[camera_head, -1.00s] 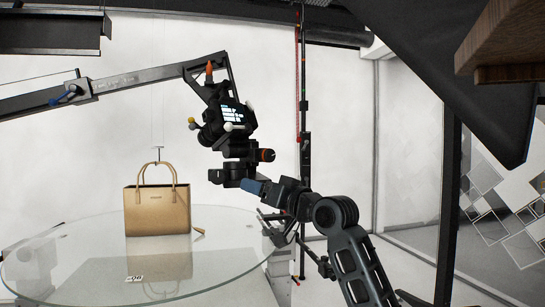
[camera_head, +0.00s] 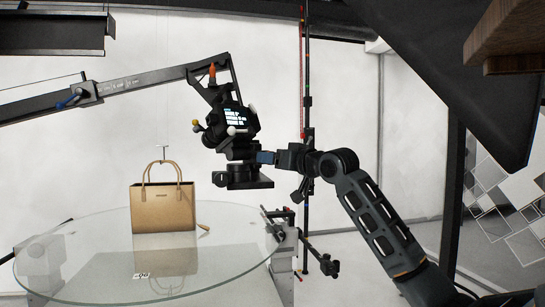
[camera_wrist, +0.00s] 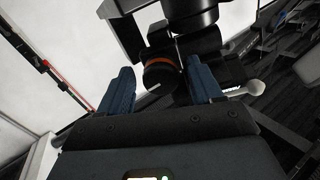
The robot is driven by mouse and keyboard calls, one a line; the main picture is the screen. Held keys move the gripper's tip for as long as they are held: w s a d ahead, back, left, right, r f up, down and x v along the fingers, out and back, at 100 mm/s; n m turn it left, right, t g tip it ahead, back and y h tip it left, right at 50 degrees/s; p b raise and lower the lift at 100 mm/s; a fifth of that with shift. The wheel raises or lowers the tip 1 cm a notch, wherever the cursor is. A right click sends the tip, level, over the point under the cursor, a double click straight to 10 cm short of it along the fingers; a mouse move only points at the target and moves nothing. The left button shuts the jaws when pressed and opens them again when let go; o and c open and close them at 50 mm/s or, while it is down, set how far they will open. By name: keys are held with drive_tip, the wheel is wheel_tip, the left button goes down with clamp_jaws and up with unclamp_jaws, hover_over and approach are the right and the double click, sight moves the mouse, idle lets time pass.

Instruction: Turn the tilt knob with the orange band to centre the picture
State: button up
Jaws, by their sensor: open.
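The tilt knob (camera_wrist: 160,74) is a black cylinder with an orange band and a light mark on its face. In the wrist view it lies ahead of and between the two blue fingers of my gripper (camera_wrist: 162,88). The fingers are open, with a gap on each side of the knob. In the head view my gripper (camera_head: 264,158) is at the right side of the camera head (camera_head: 240,150), and the knob is hidden there. The camera (camera_head: 232,120) with its lit screen hangs from the boom above the knob.
A tan handbag (camera_head: 163,208) stands on the round glass turntable (camera_head: 100,283), below and left. The boom (camera_head: 140,83) reaches in from the left. A dark pole (camera_head: 307,120) stands behind my arm. A white-tipped handle (camera_wrist: 256,87) sticks out right of my fingers.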

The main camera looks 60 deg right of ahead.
drive_tip(key=shift+w+d, duration=0.15)
drive_tip(key=shift+w, duration=0.3)
drive_tip(key=shift+c, duration=0.3)
drive_tip(key=c, duration=1)
drive_tip(key=shift+b, duration=0.3)
drive_tip(key=shift+f+n+b, duration=0.25)
drive_tip(key=shift+n+b, duration=0.75)
drive_tip(key=n+b, duration=0.7)
drive_tip(key=n, duration=0.1)
drive_tip(key=shift+n, duration=0.4)
drive_tip(key=shift+d+r+n+b, duration=0.1)
drive_tip(key=shift+r+n+b, duration=0.1)
drive_tip(key=shift+n+b, duration=1.15)
